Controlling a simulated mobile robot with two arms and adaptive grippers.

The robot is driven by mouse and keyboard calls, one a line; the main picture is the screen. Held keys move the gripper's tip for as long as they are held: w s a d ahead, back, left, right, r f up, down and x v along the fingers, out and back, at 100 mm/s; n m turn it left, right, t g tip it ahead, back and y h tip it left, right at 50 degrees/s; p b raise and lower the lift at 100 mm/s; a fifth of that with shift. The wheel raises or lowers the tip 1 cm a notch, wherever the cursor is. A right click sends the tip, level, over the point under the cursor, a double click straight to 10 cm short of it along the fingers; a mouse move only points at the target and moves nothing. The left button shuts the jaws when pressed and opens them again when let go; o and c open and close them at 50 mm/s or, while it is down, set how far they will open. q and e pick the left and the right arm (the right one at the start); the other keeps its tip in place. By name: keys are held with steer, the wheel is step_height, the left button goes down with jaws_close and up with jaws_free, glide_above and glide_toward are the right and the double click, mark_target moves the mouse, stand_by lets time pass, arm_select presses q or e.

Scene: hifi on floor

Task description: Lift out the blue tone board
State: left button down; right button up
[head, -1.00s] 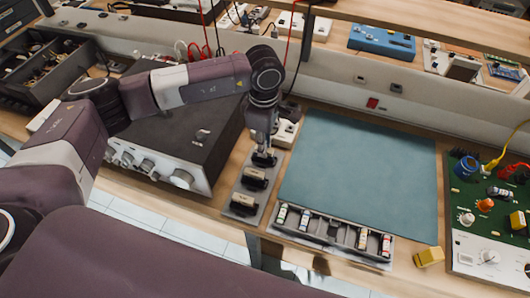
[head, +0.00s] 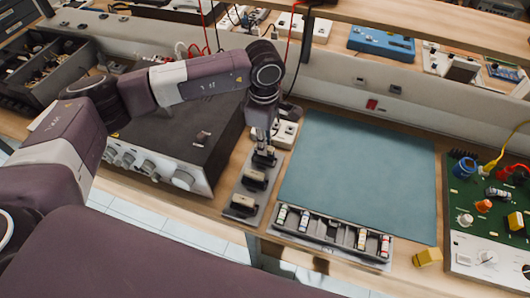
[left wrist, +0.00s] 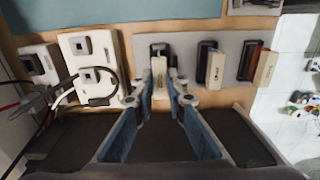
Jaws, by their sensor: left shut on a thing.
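A grey rack plate (head: 233,206) holds a row of three dark slots with small boards, left of the teal mat. It also shows in the left wrist view (left wrist: 185,47). My left gripper (head: 264,146) points down over the slot farthest from me. In the left wrist view its fingertips (left wrist: 172,90) close on a pale-edged board (left wrist: 159,76) at the left slot. Two other boards, a pale-edged one (left wrist: 217,70) and one with an orange-brown side (left wrist: 264,68), stand to its right. The held board's faces are hidden, so I cannot tell its colour. My right gripper is out of view.
A dark amplifier box (head: 185,135) with knobs stands left of the rack. A white socket block (head: 285,133) is close behind it. A teal mat (head: 365,170), a tray of small cylinders (head: 330,232) and a green circuit panel (head: 465,205) lie to the right.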

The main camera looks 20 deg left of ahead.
arm_select(q)
steer(key=shift+r+p, duration=1.1)
steer(key=shift+r, duration=1.95)
